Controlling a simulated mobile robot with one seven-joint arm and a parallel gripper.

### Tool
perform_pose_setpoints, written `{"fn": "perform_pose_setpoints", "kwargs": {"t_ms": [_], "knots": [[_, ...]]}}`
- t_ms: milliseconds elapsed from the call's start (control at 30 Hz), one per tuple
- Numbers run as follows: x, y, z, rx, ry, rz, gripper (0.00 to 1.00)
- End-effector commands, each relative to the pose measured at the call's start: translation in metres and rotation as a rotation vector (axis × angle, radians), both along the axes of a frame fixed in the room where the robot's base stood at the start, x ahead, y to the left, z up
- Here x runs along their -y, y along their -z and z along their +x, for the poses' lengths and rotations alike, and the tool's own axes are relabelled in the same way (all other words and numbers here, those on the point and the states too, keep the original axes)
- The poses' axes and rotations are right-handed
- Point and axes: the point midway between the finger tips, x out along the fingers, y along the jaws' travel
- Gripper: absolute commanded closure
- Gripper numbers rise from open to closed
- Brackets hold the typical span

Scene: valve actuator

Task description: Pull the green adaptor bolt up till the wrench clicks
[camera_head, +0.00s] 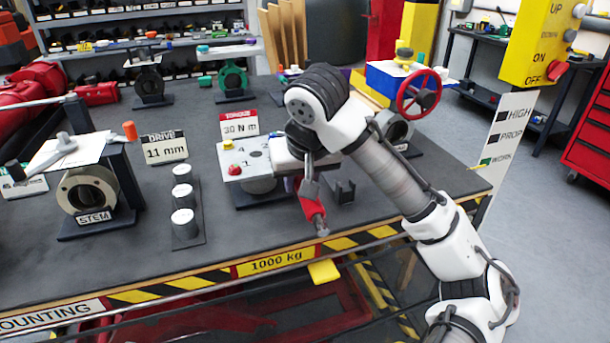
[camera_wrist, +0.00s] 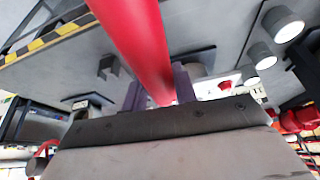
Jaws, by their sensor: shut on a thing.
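My gripper (camera_head: 296,184) is shut on the red handle of a wrench (camera_head: 313,210), in front of the valve plate marked with numbers. In the wrist view the red handle (camera_wrist: 145,45) runs between the two purple-grey fingers (camera_wrist: 160,98). The wrench's grey end points down toward the table's front edge. I cannot make out the green adaptor bolt or the wrench's working end.
A black bracket (camera_head: 343,191) stands just right of the wrench. Several white-topped cylinders (camera_head: 184,222) stand on a strip at left, near the "11 mm" sign (camera_head: 165,147). A valve with a red handwheel (camera_head: 418,93) stands behind my arm. The front middle of the table is clear.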

Motion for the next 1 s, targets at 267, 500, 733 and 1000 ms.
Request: {"fn": "perform_pose_setpoints", "kwargs": {"t_ms": [267, 500, 733, 1000], "knots": [[-0.010, -0.003, -0.002, 0.004, 0.068, 0.001, 1.00], [-0.014, -0.001, -0.003, 0.004, 0.105, 0.002, 1.00], [-0.014, -0.001, -0.003, 0.004, 0.106, 0.002, 1.00], [-0.019, -0.003, -0.003, 0.003, 0.141, 0.001, 1.00]]}}
